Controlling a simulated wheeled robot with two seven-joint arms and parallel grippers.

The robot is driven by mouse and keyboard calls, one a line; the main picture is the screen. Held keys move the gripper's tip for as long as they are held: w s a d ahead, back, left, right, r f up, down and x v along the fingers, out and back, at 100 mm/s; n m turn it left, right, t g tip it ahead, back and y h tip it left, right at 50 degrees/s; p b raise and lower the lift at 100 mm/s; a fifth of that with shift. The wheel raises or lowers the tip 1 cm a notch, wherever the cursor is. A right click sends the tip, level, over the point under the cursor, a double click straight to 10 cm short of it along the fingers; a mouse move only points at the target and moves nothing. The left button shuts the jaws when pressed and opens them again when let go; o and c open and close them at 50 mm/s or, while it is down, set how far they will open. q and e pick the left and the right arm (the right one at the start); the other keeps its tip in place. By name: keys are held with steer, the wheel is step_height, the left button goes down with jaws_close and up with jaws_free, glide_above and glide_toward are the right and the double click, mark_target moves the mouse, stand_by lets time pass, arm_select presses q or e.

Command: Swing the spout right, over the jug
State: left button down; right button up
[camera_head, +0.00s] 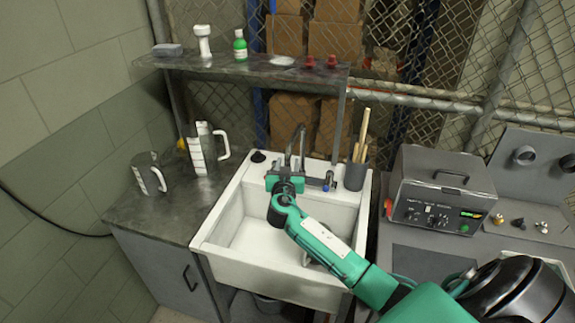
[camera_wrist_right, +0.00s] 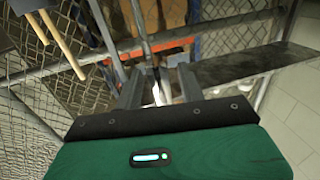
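The metal tap spout (camera_head: 301,137) rises at the back of the white sink (camera_head: 228,220). My right gripper (camera_head: 289,164) reaches over the sink from the lower right, its fingers close to the spout. In the right wrist view the two fingers (camera_wrist_right: 160,80) stand apart, with a thin metal pipe (camera_wrist_right: 140,28) running down toward the gap. I cannot tell whether the fingers touch it. My arm hides part of the basin. My left gripper is out of view.
A pot with wooden-handled tools (camera_head: 354,174) stands at the sink's back right corner. A grey control box (camera_head: 440,192) sits on the right bench. A shelf (camera_head: 255,68) with a green bottle (camera_head: 240,46) is above the counter, before wire mesh.

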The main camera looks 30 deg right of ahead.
jaws_close()
steer(key=s+d+n+t+y+b, duration=0.2)
steer(key=s+d+y, duration=0.4)
steer(key=d, duration=0.4)
steer(key=shift+s+n+t+y+b, duration=0.35)
steer(key=shift+n+t, duration=0.25)
steer(key=shift+n, duration=0.8)
jaws_free()
steer(key=shift+w, duration=0.1)
steer(key=shift+a, duration=0.1)
